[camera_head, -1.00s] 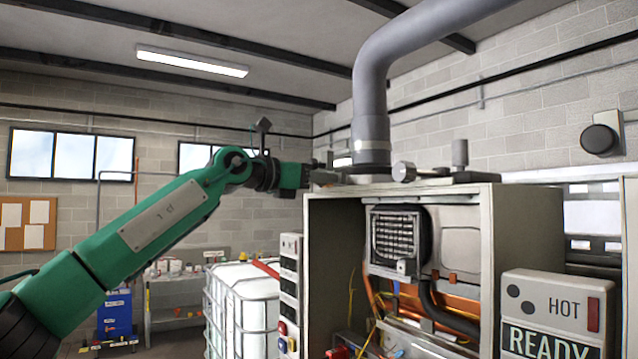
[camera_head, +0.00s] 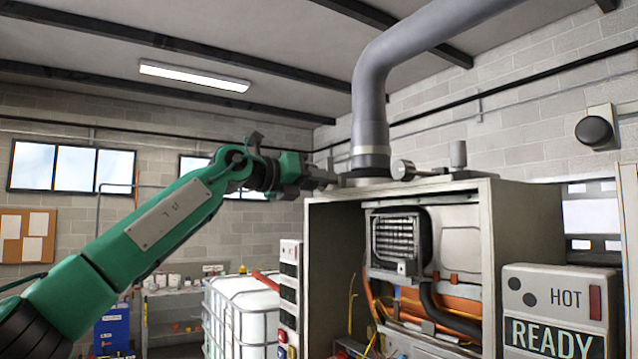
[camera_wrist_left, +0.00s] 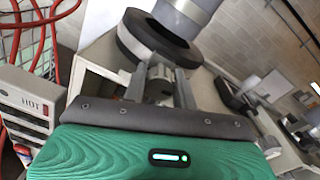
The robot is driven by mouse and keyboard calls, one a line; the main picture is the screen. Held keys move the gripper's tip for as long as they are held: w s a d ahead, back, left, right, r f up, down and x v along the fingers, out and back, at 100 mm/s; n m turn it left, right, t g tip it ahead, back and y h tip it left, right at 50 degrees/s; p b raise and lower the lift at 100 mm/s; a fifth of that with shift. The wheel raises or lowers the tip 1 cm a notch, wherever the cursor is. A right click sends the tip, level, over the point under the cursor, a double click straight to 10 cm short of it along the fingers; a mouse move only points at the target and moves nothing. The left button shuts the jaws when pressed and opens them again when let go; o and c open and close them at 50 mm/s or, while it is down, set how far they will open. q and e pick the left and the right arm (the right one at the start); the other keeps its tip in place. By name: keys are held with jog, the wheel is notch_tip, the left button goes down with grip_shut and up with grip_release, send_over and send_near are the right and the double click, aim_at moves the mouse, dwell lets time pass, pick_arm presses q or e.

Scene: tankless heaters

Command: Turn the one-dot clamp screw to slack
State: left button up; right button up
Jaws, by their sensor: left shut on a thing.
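My left gripper (camera_head: 330,178) reaches in from the left at the cabinet's top, beside the foot of the grey flue pipe (camera_head: 369,105). In the left wrist view its two fingers (camera_wrist_left: 160,86) are shut on a small metal clamp screw (camera_wrist_left: 160,72). The screw sits against the dark ring collar (camera_wrist_left: 130,42) around the pipe. The collar also shows in the head view (camera_head: 371,160). No dot mark on the screw can be made out, and the fingers partly hide it. My right gripper is not in view.
The open heater cabinet (camera_head: 527,230) stands below, with pipes and wires inside. Metal fittings (camera_head: 404,170) stand on its top, right of the flue. A HOT/READY panel (camera_head: 560,300) is at the right. A white caged tank (camera_head: 245,315) stands behind, left of the cabinet.

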pick_arm(q)
jog(key=shift+a+r, duration=0.1)
jog(key=shift+r, duration=0.15)
jog(key=o, duration=0.8)
jog(key=shift+c, duration=0.2)
jog(key=shift+o, duration=1)
jog(key=shift+f, duration=0.15)
